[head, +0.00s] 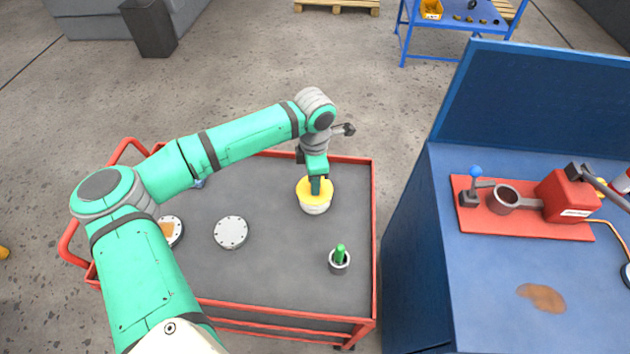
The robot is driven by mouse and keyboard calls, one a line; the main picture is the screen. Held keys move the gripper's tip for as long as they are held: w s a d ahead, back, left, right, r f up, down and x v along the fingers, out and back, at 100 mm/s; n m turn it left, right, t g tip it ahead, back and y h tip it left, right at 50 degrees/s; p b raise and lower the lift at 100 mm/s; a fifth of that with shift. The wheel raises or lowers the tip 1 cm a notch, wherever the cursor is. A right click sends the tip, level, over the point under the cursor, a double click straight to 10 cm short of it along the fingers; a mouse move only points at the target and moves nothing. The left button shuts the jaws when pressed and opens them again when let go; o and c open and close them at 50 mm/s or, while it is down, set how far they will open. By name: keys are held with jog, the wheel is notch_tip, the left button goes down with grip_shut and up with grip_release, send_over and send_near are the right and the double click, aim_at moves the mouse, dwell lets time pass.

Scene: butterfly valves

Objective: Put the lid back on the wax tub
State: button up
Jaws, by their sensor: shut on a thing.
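A white round tub (316,209) stands on the dark top of a red-framed cart, near its right back part. A yellow lid (303,191) is at the tub's mouth, covering it from this view. I cannot tell whether the lid rests fully on the rim or is slightly above it. My gripper (317,190) points down over the lid and is shut on its raised middle part. The fingers hide part of the lid.
The cart top (270,275) also holds a grey bolted disc (231,232), a disc with an orange patch (168,230) partly behind my arm, and a dark cup with a green item (339,260). A blue bench (480,290) with a red fixture (535,215) stands right.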

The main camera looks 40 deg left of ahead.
jog(key=o, duration=1.6)
jog(key=shift+c, duration=0.2)
jog(key=shift+r, duration=3.5)
grip_shut()
